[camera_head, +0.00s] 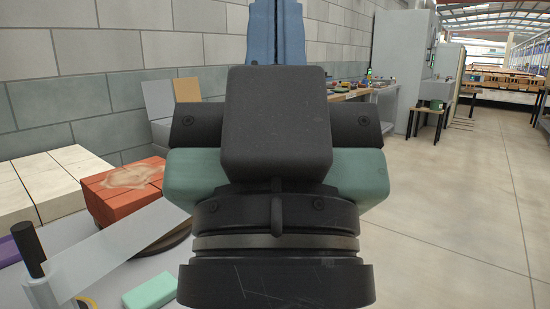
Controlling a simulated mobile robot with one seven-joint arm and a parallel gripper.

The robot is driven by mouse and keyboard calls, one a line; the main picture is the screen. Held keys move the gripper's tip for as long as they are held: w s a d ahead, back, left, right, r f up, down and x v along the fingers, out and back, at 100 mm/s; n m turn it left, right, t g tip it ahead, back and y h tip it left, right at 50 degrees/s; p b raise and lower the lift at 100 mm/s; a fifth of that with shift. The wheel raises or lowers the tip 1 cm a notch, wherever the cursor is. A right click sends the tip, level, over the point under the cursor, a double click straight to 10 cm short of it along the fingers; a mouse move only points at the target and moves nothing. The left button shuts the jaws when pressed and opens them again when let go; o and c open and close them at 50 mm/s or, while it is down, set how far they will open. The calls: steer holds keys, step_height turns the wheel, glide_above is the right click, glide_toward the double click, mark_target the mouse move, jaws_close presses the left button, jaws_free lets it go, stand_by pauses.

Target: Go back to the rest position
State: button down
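My gripper (277,125) is in the middle of the view, seen from behind as a dark block on my black wrist. Its fingers are hidden, so I cannot tell whether it is open or shut. A blue upright thing (262,35) with a narrow vertical gap shows directly above the dark block. I cannot tell whether it is in my gripper or stands behind it. My arm is raised in front of the camera and hides much of the middle.
At left, a light grey surface (110,282) bears cream blocks (60,180), a red block (125,184), a mint block (150,290) and a metal tool (110,245) with a black handle. A grey block wall (90,80) stands behind. The floor (455,220) at right is clear.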

step_height(320, 180, up, 32)
steer(key=p, duration=2.9)
steer(key=shift+f+p, duration=0.25)
steer(key=shift+p, duration=0.15)
